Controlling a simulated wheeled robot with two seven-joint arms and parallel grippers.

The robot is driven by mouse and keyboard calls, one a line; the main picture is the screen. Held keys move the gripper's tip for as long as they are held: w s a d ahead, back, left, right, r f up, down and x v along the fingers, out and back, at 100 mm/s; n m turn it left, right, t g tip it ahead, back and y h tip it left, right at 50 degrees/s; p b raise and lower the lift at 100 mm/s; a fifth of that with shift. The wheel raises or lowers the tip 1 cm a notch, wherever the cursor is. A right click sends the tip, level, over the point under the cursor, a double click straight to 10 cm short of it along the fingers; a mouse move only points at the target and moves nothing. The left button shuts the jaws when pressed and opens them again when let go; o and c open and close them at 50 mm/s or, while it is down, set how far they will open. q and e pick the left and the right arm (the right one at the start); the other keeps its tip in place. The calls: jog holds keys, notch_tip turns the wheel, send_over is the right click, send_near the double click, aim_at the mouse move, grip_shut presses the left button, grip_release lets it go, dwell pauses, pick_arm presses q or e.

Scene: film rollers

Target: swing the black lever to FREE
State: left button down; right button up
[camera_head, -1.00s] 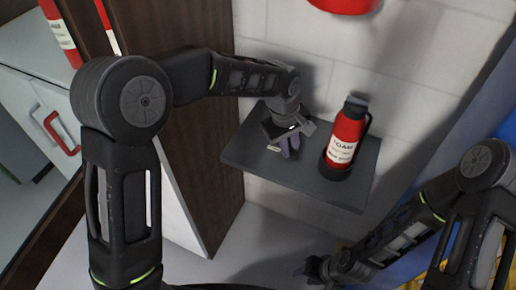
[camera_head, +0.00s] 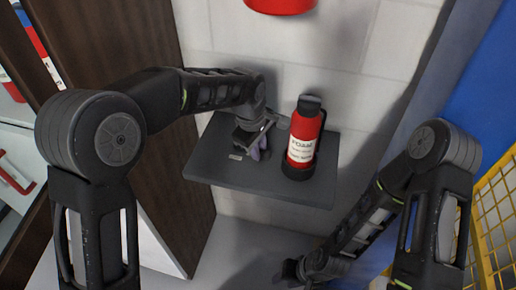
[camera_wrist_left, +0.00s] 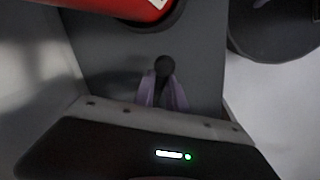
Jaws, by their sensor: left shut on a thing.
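My left gripper (camera_head: 258,150) is low over the dark shelf (camera_head: 225,180), just left of the red extinguisher. In the left wrist view its two purple fingers (camera_wrist_left: 163,92) are closed around a small round black knob (camera_wrist_left: 163,65), which looks like the end of the black lever. The rest of the lever is hidden, and I cannot read any FREE mark. A small pale label (camera_head: 237,157) lies on the shelf left of the gripper. My right gripper (camera_head: 288,271) hangs low, below the shelf and apart from it; its fingers are too dark to read.
The red FOAM extinguisher (camera_head: 301,150) stands upright on the shelf, close to my left gripper; its red body also shows in the left wrist view (camera_wrist_left: 135,8). A brown cabinet (camera_head: 150,190) stands at left. A yellow wire basket (camera_head: 492,225) is at far right.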

pick_arm(q)
jog(key=c, duration=1.4)
grip_release()
jog(key=shift+o, duration=0.2)
jog(key=shift+r, duration=0.1)
notch_tip(320, 180, up, 8)
jog(key=s, duration=0.1)
jog(key=shift+a+f, duration=0.25)
jog(key=shift+a, duration=0.2)
jog(key=shift+s, duration=0.1)
